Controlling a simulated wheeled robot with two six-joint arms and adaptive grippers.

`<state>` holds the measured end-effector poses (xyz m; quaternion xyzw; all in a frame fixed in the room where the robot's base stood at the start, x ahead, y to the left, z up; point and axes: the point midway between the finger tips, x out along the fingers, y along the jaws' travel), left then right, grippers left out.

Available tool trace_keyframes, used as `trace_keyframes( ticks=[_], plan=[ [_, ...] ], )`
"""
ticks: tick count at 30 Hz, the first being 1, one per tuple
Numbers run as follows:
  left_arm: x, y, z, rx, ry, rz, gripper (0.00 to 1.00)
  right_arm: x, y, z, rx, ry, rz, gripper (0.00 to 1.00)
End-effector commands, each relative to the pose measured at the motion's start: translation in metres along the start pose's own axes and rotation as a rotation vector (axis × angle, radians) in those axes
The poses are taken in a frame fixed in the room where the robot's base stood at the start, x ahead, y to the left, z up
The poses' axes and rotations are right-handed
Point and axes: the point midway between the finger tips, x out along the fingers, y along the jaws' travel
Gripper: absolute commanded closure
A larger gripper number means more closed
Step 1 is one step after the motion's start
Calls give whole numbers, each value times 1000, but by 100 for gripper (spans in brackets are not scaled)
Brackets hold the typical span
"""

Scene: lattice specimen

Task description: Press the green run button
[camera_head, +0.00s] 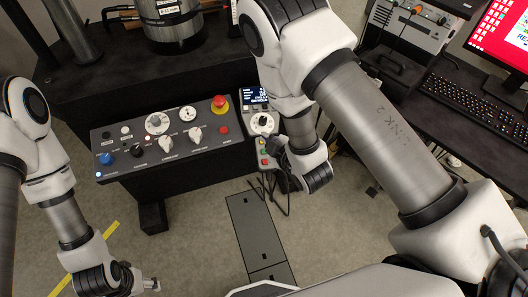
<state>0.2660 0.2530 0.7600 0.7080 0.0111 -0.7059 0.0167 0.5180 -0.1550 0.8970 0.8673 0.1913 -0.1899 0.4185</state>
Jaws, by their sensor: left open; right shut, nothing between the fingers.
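A control handset (251,126) with a small lit display (255,97) and a round dial (263,122) stands at the right end of the sloped control panel. Small coloured buttons run down its lower part, and a small green button (264,151) shows among them; its label is too small to read. My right gripper (278,146) is shut and empty, its fingertips just right of these buttons. I cannot tell whether it touches the handset. My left gripper (152,284) is open and empty, low at the left over the floor, away from the panel.
The sloped control panel (122,165) carries a red mushroom button (220,101), a blue knob (106,159) and several dials. A testing machine cylinder (168,22) stands behind. A keyboard (470,105) and monitor (505,35) are at the right. Cables hang below the handset.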

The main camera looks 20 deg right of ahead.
Motion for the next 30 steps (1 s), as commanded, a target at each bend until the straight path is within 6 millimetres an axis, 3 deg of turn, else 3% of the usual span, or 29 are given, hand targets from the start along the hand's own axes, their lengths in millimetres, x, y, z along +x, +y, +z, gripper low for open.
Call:
trace_keyframes(
  ticks=[1,13,30],
  plan=[
    [10,0,0,0,0,0,38,7,-7,7,1,0,0,100],
    [54,0,0,0,0,0,38,47,-35,35,0,1,1,100],
    [56,0,0,0,0,0,38,51,-37,37,0,1,1,100]
  ],
)
